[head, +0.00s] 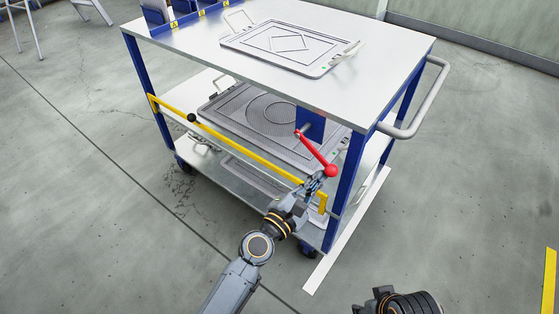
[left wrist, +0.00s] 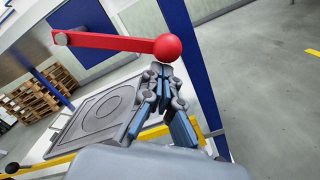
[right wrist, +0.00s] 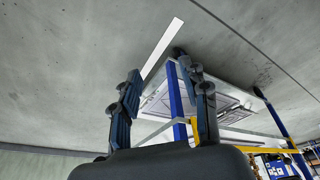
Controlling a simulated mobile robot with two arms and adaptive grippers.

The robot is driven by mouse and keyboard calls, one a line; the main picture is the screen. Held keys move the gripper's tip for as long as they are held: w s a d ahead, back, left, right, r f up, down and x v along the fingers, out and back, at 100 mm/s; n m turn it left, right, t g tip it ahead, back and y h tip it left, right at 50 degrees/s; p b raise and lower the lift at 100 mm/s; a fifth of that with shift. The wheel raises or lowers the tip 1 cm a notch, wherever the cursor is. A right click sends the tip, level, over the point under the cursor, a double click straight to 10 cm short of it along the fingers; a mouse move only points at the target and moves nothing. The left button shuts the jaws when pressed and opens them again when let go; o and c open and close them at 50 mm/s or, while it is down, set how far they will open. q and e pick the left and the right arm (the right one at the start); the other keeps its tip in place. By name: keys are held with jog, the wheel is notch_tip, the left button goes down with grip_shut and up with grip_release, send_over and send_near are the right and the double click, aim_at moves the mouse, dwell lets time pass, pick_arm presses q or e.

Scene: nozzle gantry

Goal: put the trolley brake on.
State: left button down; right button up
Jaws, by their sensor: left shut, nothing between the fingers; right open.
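The trolley (head: 372,75) has blue posts and white shelves. Its brake lever (head: 316,152) is red with a ball knob, pivoted on a blue plate (head: 311,124) under the top shelf, and slopes down to the right in the head view. My left gripper (head: 318,180) is shut and empty, with its tips at the knob. In the left wrist view the fingertips (left wrist: 161,72) sit just below the red knob (left wrist: 167,47); whether they touch it I cannot tell. My right gripper (right wrist: 158,85) is open and empty, apart from the trolley, low right in the head view.
A yellow bar (head: 245,148) with a black knob runs across the trolley's near side, close to my left gripper. Trays (head: 290,45) lie on the shelves. A grey push handle (head: 425,110) sticks out at right. A white strip (head: 345,232) lies on the floor.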

aim_at(328, 174)
pick_arm(q)
jog(key=r+n+p, duration=0.1)
jog(key=s+d+r+n+p, duration=0.1)
jog(key=n, duration=0.1)
jog(key=shift+d+r, duration=0.15)
jog(key=shift+d, duration=0.15)
jog(key=shift+r, duration=0.1)
pick_arm(e)
notch_tip(328, 174, down, 10)
jog(key=shift+w+a+r+g, duration=0.15)
jog(key=shift+g, duration=0.15)
